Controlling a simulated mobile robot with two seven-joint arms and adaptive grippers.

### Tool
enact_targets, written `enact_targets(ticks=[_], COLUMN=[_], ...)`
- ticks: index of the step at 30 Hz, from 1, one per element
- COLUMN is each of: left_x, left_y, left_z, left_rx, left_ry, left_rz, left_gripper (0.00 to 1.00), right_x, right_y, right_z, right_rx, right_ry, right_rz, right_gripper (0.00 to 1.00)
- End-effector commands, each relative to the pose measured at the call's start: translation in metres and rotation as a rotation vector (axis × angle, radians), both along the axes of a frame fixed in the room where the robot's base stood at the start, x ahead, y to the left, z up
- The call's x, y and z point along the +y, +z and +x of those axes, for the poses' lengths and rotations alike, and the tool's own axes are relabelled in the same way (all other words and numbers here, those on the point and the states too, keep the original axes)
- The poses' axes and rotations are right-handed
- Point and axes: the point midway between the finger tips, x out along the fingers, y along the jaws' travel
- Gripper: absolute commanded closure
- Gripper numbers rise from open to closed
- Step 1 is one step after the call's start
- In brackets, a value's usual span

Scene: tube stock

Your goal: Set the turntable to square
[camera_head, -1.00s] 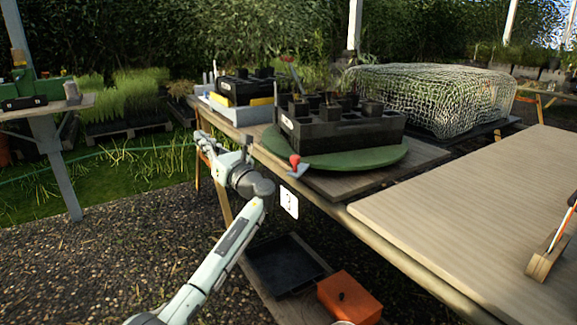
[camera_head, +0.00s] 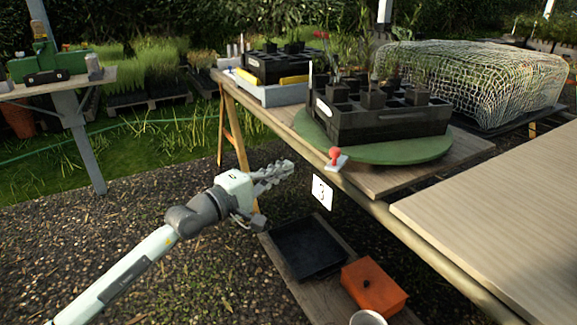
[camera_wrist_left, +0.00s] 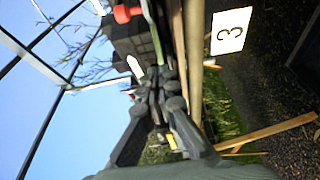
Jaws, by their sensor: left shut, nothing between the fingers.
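The green round turntable (camera_head: 420,151) sits on the wooden bench with a black crate of dark pots (camera_head: 375,126) on it. The crate looks slightly askew to the bench edge; I cannot tell whether it is square. A red knob (camera_head: 335,155) on a pale base stands at the turntable's front edge. It also shows at the top of the left wrist view (camera_wrist_left: 127,13). My left gripper (camera_head: 288,167) is shut and empty, in front of the bench edge and left of the knob, apart from the turntable. In the left wrist view its fingers (camera_wrist_left: 158,75) are together. My right gripper is not in view.
A white card marked 3 (camera_head: 322,192) hangs at the bench edge. Below are a black tray (camera_head: 306,248) and an orange box (camera_head: 374,288). A second black crate (camera_head: 280,67) stands behind left. A netted mound (camera_head: 480,80) stands to the right.

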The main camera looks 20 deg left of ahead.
Motion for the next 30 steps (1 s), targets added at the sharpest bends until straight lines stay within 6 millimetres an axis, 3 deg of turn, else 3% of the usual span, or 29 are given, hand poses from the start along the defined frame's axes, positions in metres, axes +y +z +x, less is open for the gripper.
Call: enact_targets(ticks=[10, 18, 30], left_x=[-0.027, -0.061, -0.066], left_y=[0.003, 0.002, 0.001], left_z=[0.071, 0.065, 0.064], left_rx=[-0.004, -0.002, -0.002], left_ry=[0.001, 0.0, 0.001], left_rz=[-0.006, -0.006, -0.004], left_gripper=[1.0, 1.0, 1.0], right_x=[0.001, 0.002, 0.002], right_y=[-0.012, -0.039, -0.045], right_z=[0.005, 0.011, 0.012], right_rx=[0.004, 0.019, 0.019], right_ry=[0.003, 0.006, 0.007], right_rz=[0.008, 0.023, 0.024], right_gripper=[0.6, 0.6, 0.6])
